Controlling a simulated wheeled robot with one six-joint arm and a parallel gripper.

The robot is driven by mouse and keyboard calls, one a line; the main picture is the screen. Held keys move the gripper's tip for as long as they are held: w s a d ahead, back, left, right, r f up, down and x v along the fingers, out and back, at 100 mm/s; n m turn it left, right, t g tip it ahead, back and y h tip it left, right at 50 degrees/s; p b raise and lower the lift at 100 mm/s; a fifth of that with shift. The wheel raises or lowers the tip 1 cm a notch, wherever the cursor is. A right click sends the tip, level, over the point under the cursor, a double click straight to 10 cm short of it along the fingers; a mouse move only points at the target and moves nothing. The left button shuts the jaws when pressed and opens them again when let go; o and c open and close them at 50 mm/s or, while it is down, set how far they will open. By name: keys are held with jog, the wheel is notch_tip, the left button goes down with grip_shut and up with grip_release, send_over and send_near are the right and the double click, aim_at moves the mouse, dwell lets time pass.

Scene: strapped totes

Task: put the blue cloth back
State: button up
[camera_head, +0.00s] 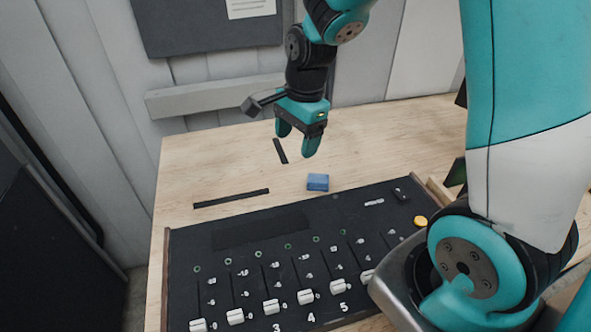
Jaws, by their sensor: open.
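A small blue block-like piece (318,182), perhaps the folded blue cloth, lies on the wooden table just behind the black panel. My gripper (297,146) hangs above the table with its fingers pointing down, open and empty. In the picture it is up and slightly left of the blue piece, apart from it. No tote shows in this view, and I cannot tell a marked place for the cloth.
A black panel (262,232) with white sliders and a yellow button (420,221) fills the table's front. Black strips (231,198) lie on the wooden table (190,170). The table's back left is mostly clear. A wall rail (210,97) runs behind.

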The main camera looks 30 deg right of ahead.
jog(key=s+a+r+n+y, duration=0.1)
jog(key=s+a+r+n, duration=0.4)
jog(key=s+n, duration=0.4)
jog(key=s+a+r+n+y, duration=0.2)
jog(key=s+a+r+n, duration=0.3)
jog(key=n, duration=0.9)
jog(key=s+a, duration=0.3)
jog(key=s, duration=0.2)
jog(key=shift+a+r+n+g, duration=0.15)
jog(key=shift+a+n+g, duration=0.1)
jog(key=shift+n+g, duration=0.05)
